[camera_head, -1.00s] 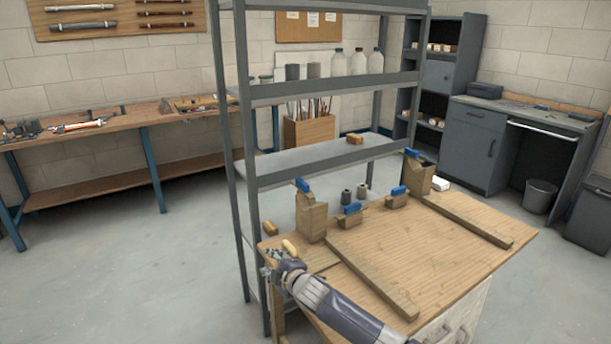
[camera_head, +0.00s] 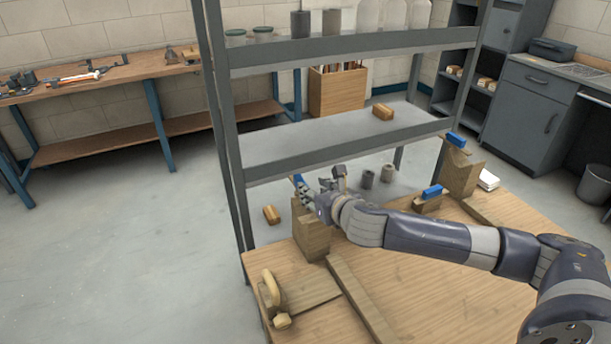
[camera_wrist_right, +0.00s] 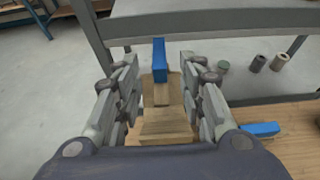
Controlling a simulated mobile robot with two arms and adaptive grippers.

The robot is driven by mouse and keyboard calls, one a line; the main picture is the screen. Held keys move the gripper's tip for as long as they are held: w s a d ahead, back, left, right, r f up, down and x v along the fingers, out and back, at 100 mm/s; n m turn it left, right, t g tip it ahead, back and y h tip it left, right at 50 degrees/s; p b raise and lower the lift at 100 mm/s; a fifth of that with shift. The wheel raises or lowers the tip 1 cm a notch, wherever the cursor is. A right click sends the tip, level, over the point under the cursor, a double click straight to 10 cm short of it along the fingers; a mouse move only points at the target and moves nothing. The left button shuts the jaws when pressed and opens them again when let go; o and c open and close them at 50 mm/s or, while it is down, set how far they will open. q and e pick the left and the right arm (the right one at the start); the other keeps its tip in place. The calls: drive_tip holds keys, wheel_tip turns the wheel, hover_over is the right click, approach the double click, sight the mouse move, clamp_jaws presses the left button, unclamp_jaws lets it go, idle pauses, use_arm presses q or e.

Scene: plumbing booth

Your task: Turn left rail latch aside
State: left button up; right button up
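The left rail latch (camera_head: 298,181) is a blue bar on top of the left wooden post (camera_head: 312,236). In the right wrist view the latch (camera_wrist_right: 160,60) stands upright in the picture, between my fingers, with the post (camera_wrist_right: 165,122) below it. My right gripper (camera_head: 318,192) is at the top of this post, with its fingers spread on both sides of the latch. A gap shows between each finger and the blue bar. In the head view the gripper partly hides the post's top. My left gripper is not in view.
Another wooden post (camera_head: 461,172) with a blue latch (camera_head: 456,139) stands at the right. A low block with a blue bar (camera_head: 432,191) lies between. The grey shelf rack (camera_head: 345,150) rises close behind. A wooden rail (camera_head: 358,300) and a handled wooden tool (camera_head: 270,294) lie in front.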

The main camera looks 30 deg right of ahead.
drive_tip(key=x, duration=0.3)
drive_tip(key=shift+w+a+f, duration=0.1)
drive_tip(key=shift+w+f, duration=0.05)
drive_tip(key=shift+w, duration=0.25)
drive_tip(key=x, duration=0.5)
drive_tip(key=shift+p, duration=0.3)
drive_tip(key=shift+w+f, duration=0.2)
drive_tip(key=shift+w, duration=0.15)
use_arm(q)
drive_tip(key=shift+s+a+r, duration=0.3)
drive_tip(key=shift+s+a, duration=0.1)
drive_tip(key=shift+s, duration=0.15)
use_arm(e)
clamp_jaws()
